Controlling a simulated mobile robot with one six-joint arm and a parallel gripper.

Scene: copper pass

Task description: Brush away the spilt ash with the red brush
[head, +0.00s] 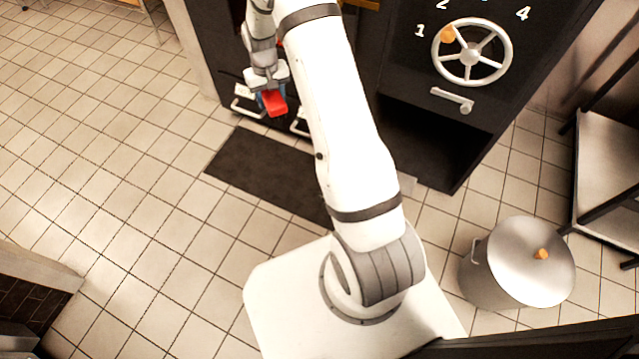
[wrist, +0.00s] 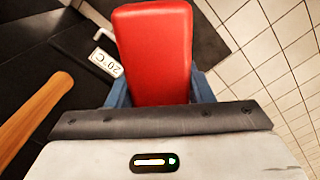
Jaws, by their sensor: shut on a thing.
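My gripper (head: 264,95) is at the upper left of the head view, in front of the dark cabinet. It is shut on a red block-shaped thing (head: 274,103), which looks like the red brush. In the wrist view the red brush (wrist: 155,55) stands out between the blue fingers, its smooth red top toward the camera. Its bristles are not visible. I see no spilt ash in either view.
A dark mat (head: 262,170) lies on the tiled floor before the dark cabinet (head: 400,95). The cabinet carries a handwheel (head: 472,52) and a lever handle (head: 452,100). A lidded metal pot (head: 515,265) stands at right. The left floor is clear. A wooden bar (wrist: 32,120) shows in the wrist view.

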